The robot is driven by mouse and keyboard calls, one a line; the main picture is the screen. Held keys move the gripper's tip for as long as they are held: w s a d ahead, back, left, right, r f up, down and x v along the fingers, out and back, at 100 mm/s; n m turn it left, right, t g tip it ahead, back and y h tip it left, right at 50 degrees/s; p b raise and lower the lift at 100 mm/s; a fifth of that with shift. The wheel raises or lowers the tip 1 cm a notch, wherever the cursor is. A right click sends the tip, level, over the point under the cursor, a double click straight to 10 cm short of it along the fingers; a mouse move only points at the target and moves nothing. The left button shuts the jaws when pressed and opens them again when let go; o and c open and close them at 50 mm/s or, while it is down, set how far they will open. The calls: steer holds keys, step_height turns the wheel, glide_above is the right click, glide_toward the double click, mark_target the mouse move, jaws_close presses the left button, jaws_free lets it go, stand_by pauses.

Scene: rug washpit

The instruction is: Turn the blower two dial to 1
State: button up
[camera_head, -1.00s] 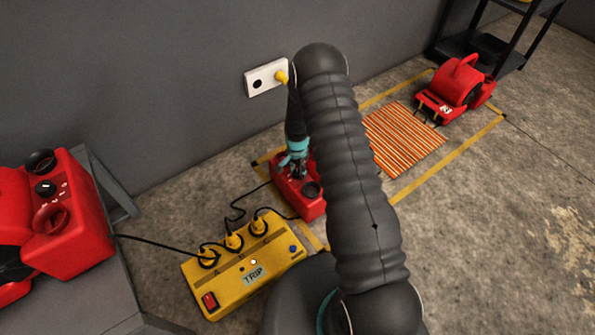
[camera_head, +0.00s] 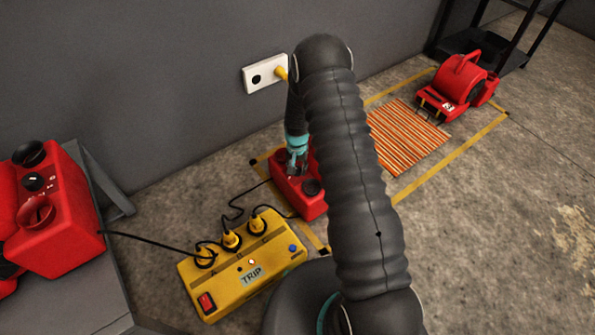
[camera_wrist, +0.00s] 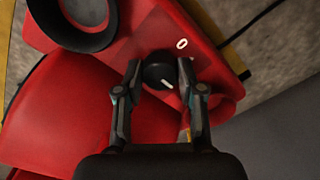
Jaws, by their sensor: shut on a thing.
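A red blower (camera_head: 301,196) stands on the floor by the wall, behind the yellow power box, partly hidden by my arm. In the wrist view its red panel (camera_wrist: 120,45) carries a small black dial (camera_wrist: 158,72) with a white pointer line slanting to the lower right. A white "0" is printed above and right of the dial; no other mark is readable there. My gripper (camera_wrist: 160,80) is shut on the dial, one finger on each side. In the head view my gripper (camera_head: 297,168) is at the top of this blower, and the dial is hidden.
A yellow TRIP box (camera_head: 240,262) with several plugged cords sits in front. Another red blower (camera_head: 50,215) is on a grey bench at left. A third red blower (camera_head: 460,85) stands beyond a striped rug (camera_head: 408,138). A wall socket (camera_head: 264,74) is behind.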

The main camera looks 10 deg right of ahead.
mark_target(297, 169)
steer(key=n+b, duration=0.2)
steer(key=n, duration=0.3)
steer(key=shift+f+n+b, duration=0.1)
steer(key=shift+n+b, duration=0.85)
steer(key=shift+n, duration=1.35)
steer(key=o, duration=0.9)
steer(key=shift+c, duration=0.2)
steer(key=shift+r, duration=0.2)
step_height(297, 169, up, 12)
steer(key=shift+f, duration=0.1)
